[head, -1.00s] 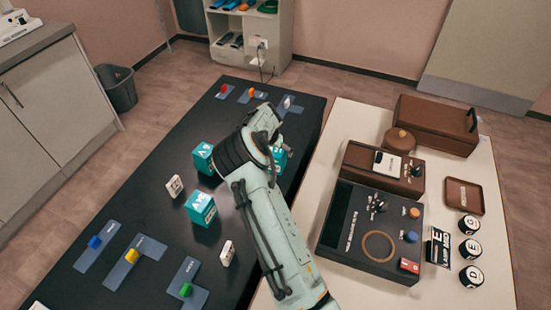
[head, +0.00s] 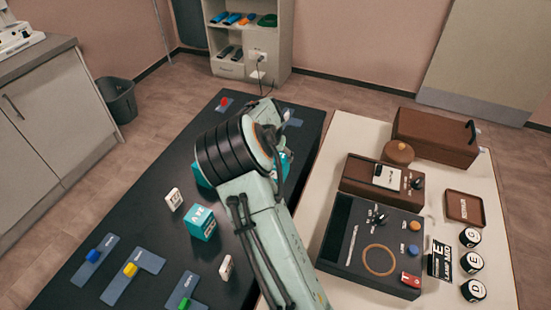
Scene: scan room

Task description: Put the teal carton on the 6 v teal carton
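One teal carton (head: 202,222) with white lettering stands on the dark table, left of my arm; I cannot read its label for sure. A second teal carton (head: 199,178) is behind it, mostly hidden by my arm. Part of a third teal carton (head: 287,162) shows at the right side of my arm, near the wrist. I cannot tell which carton is the 6 V one. My gripper (head: 270,112) is mostly hidden behind my own wrist. Its fingers do not show, so whether it holds anything is hidden.
White switch-like blocks (head: 174,199) (head: 226,267) lie near the cartons. Blue plates with yellow (head: 130,269), blue (head: 92,255), green and red knobs lie on the dark table. The pale table (head: 428,205) at right carries a dark control panel, brown boxes and several black-and-white round pieces.

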